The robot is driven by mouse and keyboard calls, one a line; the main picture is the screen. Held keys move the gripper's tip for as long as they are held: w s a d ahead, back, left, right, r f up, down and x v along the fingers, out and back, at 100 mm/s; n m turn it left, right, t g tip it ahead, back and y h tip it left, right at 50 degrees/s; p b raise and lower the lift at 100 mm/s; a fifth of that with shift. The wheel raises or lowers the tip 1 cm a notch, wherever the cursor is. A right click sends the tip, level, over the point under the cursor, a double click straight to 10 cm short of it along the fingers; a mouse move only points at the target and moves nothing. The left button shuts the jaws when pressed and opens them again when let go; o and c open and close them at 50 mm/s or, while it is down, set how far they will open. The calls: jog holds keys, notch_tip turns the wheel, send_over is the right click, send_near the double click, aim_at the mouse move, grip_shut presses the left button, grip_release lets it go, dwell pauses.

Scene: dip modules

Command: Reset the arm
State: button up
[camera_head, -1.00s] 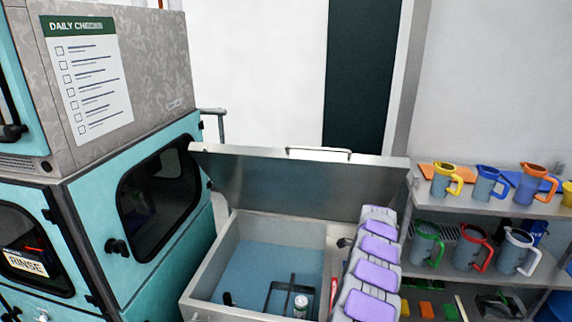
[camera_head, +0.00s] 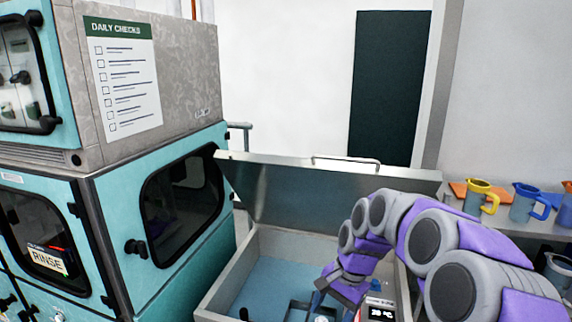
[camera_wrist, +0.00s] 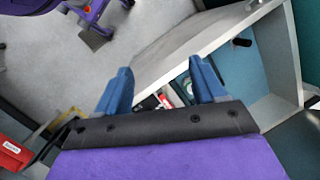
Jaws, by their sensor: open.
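My arm, in purple and grey, arches in from the lower right in the head view and covers part of the tub's right side. My gripper (camera_wrist: 163,86) is open in the wrist view, with two blue fingers apart and nothing visible held between them. In the head view the gripper end hangs low over the tub's right part, and its fingers are hard to make out. The metal tub (camera_head: 233,277) has a blue bottom and a raised lid (camera_head: 300,190). The tub's wall also shows beyond the fingers in the wrist view (camera_wrist: 200,45).
A teal machine (camera_head: 115,215) with dark windows stands at the left, close to the tub. A shelf (camera_head: 460,206) with coloured jugs (camera_head: 480,195) is at the right, partly behind my arm. Grey floor (camera_wrist: 60,75) is open beside the tub. A red item (camera_wrist: 12,152) sits at the wrist view's left edge.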

jog(key=s+d+f+n+h+b, duration=0.1)
jog(key=s+f+n, duration=0.1)
jog(key=s, duration=0.9)
jog(key=s+d+f+n+h+b, duration=0.1)
jog(key=s+n+b, duration=0.1)
jog(key=s, duration=0.8)
jog(key=s+d+f+n+g+h+b, duration=0.1)
jog(key=s+n, duration=0.3)
jog(key=s, duration=0.7)
jog(key=shift+s+d+f+b, duration=0.3)
jog(key=shift+d+f+b, duration=0.15)
jog(key=shift+f, duration=0.4)
jog(key=shift+c, duration=0.2)
